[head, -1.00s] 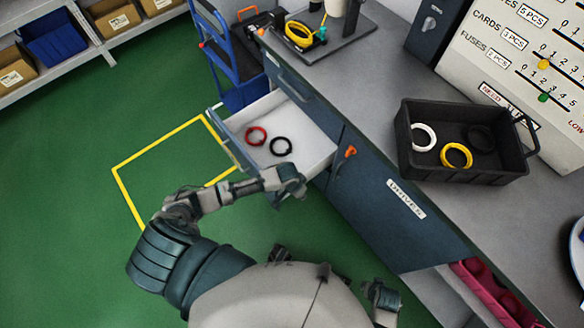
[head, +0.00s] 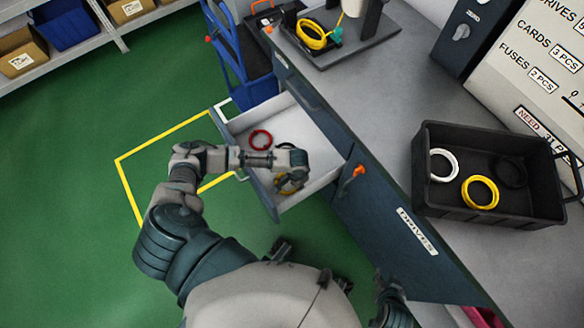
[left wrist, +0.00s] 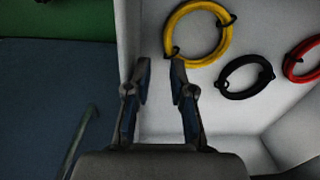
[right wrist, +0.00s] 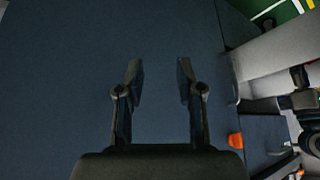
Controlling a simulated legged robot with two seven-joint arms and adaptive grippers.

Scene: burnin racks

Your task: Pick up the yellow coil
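A yellow coil (left wrist: 198,33) lies in the open white drawer (head: 313,136), beside a black coil (left wrist: 245,76) and a red coil (left wrist: 302,58). In the head view my left arm mostly covers this yellow coil (head: 286,189), and the red coil (head: 260,139) shows left of it. My left gripper (left wrist: 160,68) is open and empty over the drawer, its fingertips close to the yellow coil's near edge; I cannot tell whether they touch. My right gripper (right wrist: 160,72) is open and empty, facing a dark blue surface.
Other yellow coils lie in the black bin (head: 432,208) on the counter, with a white coil (head: 444,165) and a black one, and on the dark stand (head: 345,50) at the back. A blue cart (head: 240,60) stands behind the drawer. The green floor at left is clear.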

